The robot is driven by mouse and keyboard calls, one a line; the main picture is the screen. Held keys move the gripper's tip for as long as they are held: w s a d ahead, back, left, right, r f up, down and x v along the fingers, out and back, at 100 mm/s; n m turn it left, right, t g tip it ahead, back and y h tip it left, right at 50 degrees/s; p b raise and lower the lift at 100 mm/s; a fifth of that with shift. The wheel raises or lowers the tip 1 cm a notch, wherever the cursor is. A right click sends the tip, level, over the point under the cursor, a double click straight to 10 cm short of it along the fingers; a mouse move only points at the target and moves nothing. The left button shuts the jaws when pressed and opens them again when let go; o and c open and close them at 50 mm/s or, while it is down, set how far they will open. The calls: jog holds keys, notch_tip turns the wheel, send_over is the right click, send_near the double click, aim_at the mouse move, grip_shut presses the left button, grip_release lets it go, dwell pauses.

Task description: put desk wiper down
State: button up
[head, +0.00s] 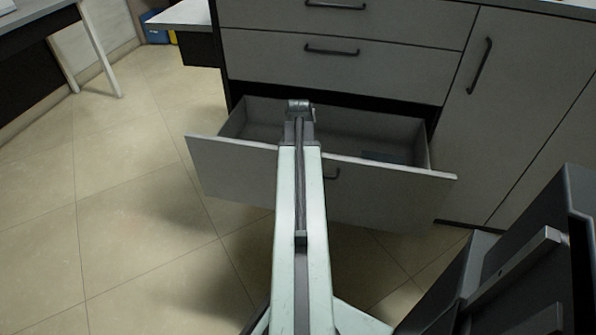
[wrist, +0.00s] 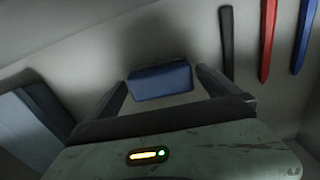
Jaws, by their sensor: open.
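A small blue block (wrist: 160,82), which looks like the desk wiper, is in the wrist view, inside the open drawer. My gripper (wrist: 162,78) is open, with one finger on each side of the block and visible gaps at both sides. The block appears to rest on the drawer's pale floor, though its underside is hidden. In the head view my arm reaches over the front of the open drawer (head: 235,155). The fingers and the block are hidden there behind my arm.
In the wrist view a black strip (wrist: 227,45), a red strip (wrist: 267,38) and a blue strip (wrist: 304,35) lie to the right. A dark bluish piece (wrist: 35,125) is at left. Closed drawers (head: 335,65) stand above the open one. Floor at left is clear.

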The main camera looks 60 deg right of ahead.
jog(key=r+p, duration=0.7)
jog(key=r, duration=0.1)
jog(key=shift+a, duration=0.3)
jog(key=shift+f, duration=0.1)
